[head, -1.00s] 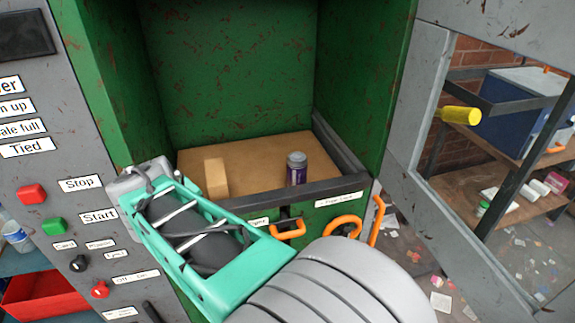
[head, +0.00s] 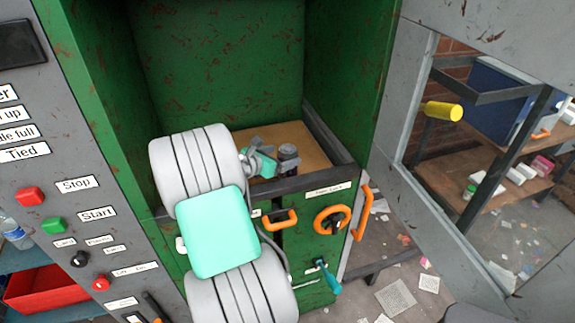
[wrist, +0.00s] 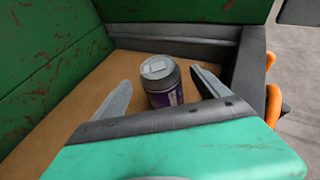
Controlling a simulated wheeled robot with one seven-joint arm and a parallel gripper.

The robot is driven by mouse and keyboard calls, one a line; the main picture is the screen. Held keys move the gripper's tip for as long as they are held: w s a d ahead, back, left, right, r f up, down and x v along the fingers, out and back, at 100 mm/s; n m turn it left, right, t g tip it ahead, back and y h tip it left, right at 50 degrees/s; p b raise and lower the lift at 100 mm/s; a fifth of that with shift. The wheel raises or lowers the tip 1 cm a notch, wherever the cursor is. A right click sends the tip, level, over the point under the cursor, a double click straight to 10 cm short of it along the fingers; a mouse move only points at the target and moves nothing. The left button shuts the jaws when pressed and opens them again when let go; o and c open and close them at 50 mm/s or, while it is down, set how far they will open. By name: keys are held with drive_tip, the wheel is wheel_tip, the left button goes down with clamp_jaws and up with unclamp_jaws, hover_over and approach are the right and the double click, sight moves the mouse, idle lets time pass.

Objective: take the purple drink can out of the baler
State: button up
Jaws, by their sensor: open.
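The purple drink can (wrist: 163,85) stands upright on the brown floor of the baler chamber, with a grey lid and a white label. In the head view the can (head: 288,158) is partly hidden by my gripper (head: 270,155). In the wrist view my gripper (wrist: 160,92) is open, one finger on each side of the can, with space between each finger and it. The green baler (head: 220,60) has its chamber open at the front. The wooden block seen earlier is hidden behind my arm.
A dark front rail (head: 315,182) and the green side walls bound the chamber. Orange handles (head: 332,219) stick out below the rail. A control panel with a red button (head: 30,196) is at left, and the grey open door (head: 480,250) at right.

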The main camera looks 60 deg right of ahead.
drive_tip(key=x, duration=0.4)
drive_tip(key=shift+p, duration=0.35)
drive_tip(key=shift+a, duration=0.1)
drive_tip(key=shift+c, duration=0.5)
drive_tip(key=c, duration=1.3)
